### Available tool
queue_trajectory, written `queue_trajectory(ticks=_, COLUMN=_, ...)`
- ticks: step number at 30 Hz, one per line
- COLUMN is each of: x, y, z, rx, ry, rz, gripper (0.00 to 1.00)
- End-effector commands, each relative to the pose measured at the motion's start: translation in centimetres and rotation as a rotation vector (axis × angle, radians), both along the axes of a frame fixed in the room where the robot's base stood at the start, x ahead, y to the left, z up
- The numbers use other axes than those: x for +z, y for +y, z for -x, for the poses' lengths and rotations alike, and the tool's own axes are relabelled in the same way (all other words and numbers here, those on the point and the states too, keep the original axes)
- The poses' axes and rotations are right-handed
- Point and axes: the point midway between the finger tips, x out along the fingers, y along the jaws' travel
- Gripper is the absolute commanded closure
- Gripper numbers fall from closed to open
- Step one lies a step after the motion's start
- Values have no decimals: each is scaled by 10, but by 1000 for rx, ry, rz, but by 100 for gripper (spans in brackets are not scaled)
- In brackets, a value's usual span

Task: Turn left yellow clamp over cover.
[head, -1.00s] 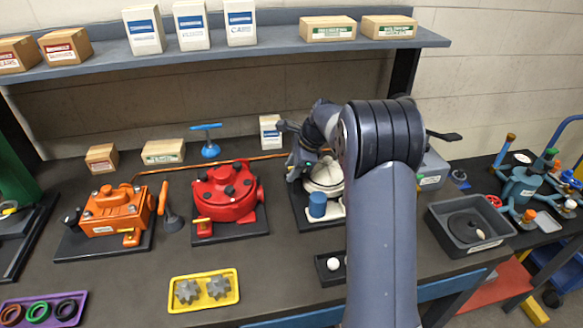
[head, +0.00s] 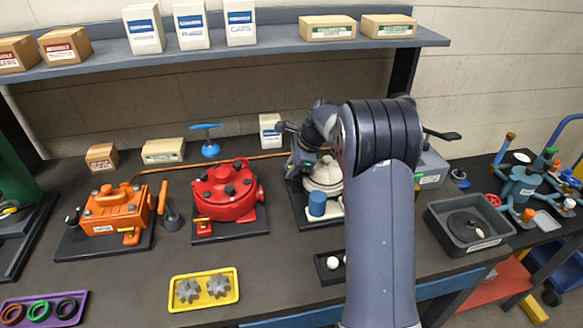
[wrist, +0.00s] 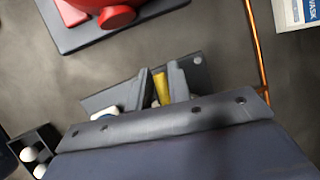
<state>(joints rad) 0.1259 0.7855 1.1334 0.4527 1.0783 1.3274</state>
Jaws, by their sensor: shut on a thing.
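A yellow clamp (wrist: 160,86) shows in the wrist view between the two fingers of my gripper (wrist: 162,84), which is shut on it. Only a narrow strip of the clamp shows; the rest is hidden by the fingers and the wrist. In the head view, a white round cover (head: 326,178) sits at the middle station, on a dark base plate (head: 301,213). My gripper (head: 303,166) is at this station's left side, partly hidden by my own arm. The clamp cannot be made out in the head view, so its angle over the cover is unclear.
A blue cylinder (head: 317,205) stands in front of the cover. A small dark tray with white balls (head: 332,264) lies in front. A grey bin (head: 470,222) is at right.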

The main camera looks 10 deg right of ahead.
Motion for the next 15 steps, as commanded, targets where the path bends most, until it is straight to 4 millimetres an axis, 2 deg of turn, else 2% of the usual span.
queue_trajectory(ticks=7, x=2, y=0, z=2, rx=115, ry=2, rz=0, gripper=100)
queue_trajectory(ticks=15, x=0, y=-1, z=2, rx=125, ry=-1, rz=1, gripper=100)
